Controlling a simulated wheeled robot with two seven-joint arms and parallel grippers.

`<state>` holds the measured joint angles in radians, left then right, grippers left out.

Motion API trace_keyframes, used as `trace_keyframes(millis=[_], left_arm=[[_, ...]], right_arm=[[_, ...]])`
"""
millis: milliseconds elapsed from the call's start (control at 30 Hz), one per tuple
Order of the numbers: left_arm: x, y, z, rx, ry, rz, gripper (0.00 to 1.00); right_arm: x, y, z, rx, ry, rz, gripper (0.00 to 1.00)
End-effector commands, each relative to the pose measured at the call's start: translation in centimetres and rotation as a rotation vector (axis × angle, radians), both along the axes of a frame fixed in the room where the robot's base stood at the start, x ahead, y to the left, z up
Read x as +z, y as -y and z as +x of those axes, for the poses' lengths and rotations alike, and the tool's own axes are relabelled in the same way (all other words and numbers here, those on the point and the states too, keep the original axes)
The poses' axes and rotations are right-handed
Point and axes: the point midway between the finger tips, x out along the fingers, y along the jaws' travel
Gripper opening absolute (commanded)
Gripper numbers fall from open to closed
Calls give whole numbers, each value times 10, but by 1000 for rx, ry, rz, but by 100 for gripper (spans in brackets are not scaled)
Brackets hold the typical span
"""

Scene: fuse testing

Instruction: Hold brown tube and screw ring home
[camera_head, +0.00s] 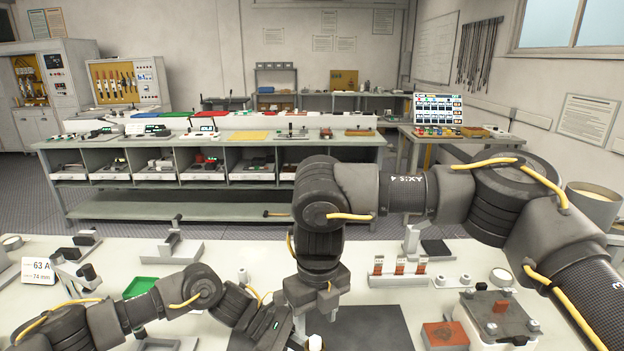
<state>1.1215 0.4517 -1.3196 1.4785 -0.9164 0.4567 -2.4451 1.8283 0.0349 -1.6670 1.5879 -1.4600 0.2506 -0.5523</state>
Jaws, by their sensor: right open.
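My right gripper (314,322) points down over the dark mat (375,330) at the bottom centre, its jaws open. A small pale rounded tip (315,342) shows just below it, cut by the picture's lower edge; I cannot tell whether it belongs to the tube. My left gripper (272,324) reaches in low from the left, close beside the right one; its fingertips are hidden or cut off. No ring can be made out clearly.
A green tray (140,287) and a "63 A, 74 mm" card (38,270) are on the left. A red-brown block (445,335) and a clamp-like fixture (497,315) stand on the right. A shelved bench (220,150) is behind, across the floor.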

Motion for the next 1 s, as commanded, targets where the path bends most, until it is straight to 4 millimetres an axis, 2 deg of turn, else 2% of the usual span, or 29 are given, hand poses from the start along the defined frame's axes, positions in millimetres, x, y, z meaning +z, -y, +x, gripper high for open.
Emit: trace_keyframes(millis=[433,467,633,1000], left_arm=[[-1,0,0,0,1,-1,0],[-1,0,0,0,1,-1,28],[0,0,0,0,0,0,50],[-1,-2,1,0,0,1,52]], right_arm=[[-3,0,0,0,0,0,50],[-3,0,0,0,0,0,50],[-3,0,0,0,0,0,50],[-4,0,0,0,0,0,50]])
